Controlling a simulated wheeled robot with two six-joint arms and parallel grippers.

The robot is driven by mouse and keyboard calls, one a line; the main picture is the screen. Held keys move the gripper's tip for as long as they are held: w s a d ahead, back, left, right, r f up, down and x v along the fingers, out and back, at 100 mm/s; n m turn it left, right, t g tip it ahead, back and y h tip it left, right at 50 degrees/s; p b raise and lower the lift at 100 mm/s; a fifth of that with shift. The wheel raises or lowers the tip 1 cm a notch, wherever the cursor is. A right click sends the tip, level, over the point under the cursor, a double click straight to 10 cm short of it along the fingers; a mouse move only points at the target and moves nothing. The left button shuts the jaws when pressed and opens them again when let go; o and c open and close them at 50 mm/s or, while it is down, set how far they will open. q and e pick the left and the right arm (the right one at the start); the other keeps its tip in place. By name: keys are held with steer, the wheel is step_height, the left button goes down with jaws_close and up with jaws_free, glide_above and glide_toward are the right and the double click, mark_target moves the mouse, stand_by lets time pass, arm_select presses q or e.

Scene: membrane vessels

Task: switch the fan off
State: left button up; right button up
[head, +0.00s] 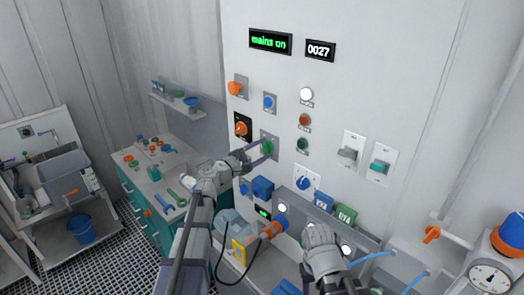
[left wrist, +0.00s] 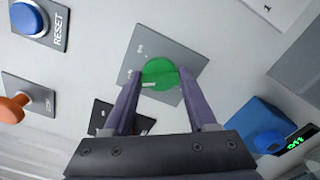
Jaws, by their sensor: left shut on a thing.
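A round green knob (head: 267,147) sits on a grey plate (head: 274,157) on the white wall panel. My left gripper (head: 260,150) reaches up to it from below and is shut on it. In the left wrist view the green knob (left wrist: 160,73) lies between the purple fingers (left wrist: 160,95), and its plate carries small marks too blurred to read. A grey arm part of mine (head: 322,255) shows at the lower middle; no fingers of my right gripper show. I cannot make out a fan for certain.
A green display (head: 270,41) reads "mains on"; a counter (head: 320,50) reads 0027.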

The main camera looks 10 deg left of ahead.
arm_select(q)
steer(key=o, duration=1.4)
steer(key=shift+c, duration=0.2)
steer(key=v, duration=0.8)
steer(key=shift+d+f, duration=0.1)
